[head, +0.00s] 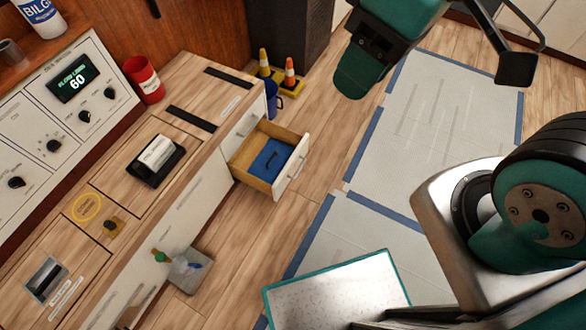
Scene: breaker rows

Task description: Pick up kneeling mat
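My arm fills the right side. A black finger-like part, which looks like part of my gripper (515,68), shows at the top right over the floor, well away from the drawer. Its other finger is not clear, so its opening cannot be told.
The counter (190,85) bears a red cup (144,80) and control panel (72,92). Grey sheets edged in blue tape (440,115) cover the floor.

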